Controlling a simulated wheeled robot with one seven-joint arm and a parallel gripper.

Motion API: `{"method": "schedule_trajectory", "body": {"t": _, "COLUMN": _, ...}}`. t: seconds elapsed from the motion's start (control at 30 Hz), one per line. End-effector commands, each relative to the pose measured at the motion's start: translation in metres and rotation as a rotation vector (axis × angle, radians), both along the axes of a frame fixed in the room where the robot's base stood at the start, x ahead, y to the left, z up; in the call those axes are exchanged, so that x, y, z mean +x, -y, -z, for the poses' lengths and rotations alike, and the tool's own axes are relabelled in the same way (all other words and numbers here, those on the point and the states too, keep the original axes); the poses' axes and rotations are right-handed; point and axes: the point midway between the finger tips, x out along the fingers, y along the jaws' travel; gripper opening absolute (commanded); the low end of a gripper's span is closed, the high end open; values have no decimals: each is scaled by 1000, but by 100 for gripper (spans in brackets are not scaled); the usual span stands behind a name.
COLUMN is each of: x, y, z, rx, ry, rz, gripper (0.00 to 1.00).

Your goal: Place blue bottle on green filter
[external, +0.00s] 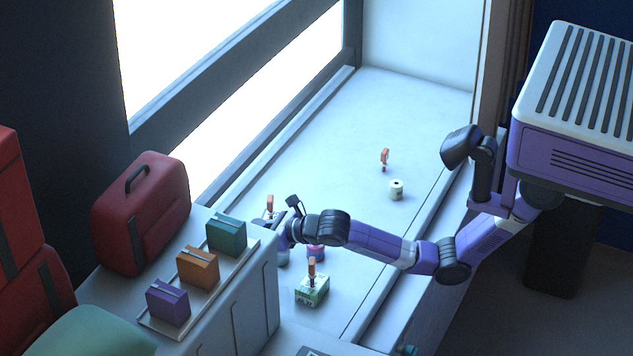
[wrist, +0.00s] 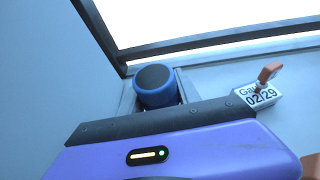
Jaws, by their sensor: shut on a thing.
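The blue bottle (wrist: 154,90) shows in the wrist view as a short blue cylinder with a dark round top. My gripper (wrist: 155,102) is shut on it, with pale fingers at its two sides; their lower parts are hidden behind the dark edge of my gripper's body.
A magenta thing (external: 316,252) is partly under my arm. A white roll (external: 396,190) and an orange piece (external: 384,158) stand further back, with clear floor around. Coloured boxes sit on a tray (external: 160,328) at left.

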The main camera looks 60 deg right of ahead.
Motion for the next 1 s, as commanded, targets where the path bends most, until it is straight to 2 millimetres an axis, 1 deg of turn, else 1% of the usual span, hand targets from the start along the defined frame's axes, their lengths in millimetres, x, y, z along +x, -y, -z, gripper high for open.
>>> {"method": "schedule_trajectory", "body": {"t": 0.17, "x": 0, "y": 0, "z": -1, "rx": 0, "ry": 2, "rz": 0, "gripper": 0}}
{"method": "schedule_trajectory", "body": {"t": 0.27, "x": 0, "y": 0, "z": 2, "rx": 0, "ry": 1, "rz": 1, "gripper": 0}}
{"method": "schedule_trajectory", "body": {"t": 0.3, "x": 0, "y": 0, "z": 2, "rx": 0, "ry": 0, "rz": 1, "gripper": 43}}
{"method": "schedule_trajectory", "body": {"t": 0.4, "x": 0, "y": 0, "z": 2, "rx": 0, "ry": 0, "rz": 1, "gripper": 61}}
{"method": "schedule_trajectory", "body": {"t": 0.77, "x": 0, "y": 0, "z": -1, "rx": 0, "ry": 1, "rz": 0, "gripper": 61}}
{"method": "schedule_trajectory", "body": {"t": 0.87, "x": -6, "y": 1, "z": -3, "rx": 1, "ry": 1, "rz": 0, "gripper": 61}}
{"method": "schedule_trajectory", "body": {"t": 1.0, "x": -26, "y": 2, "z": -11, "rx": 2, "ry": 1, "rz": 0, "gripper": 61}}
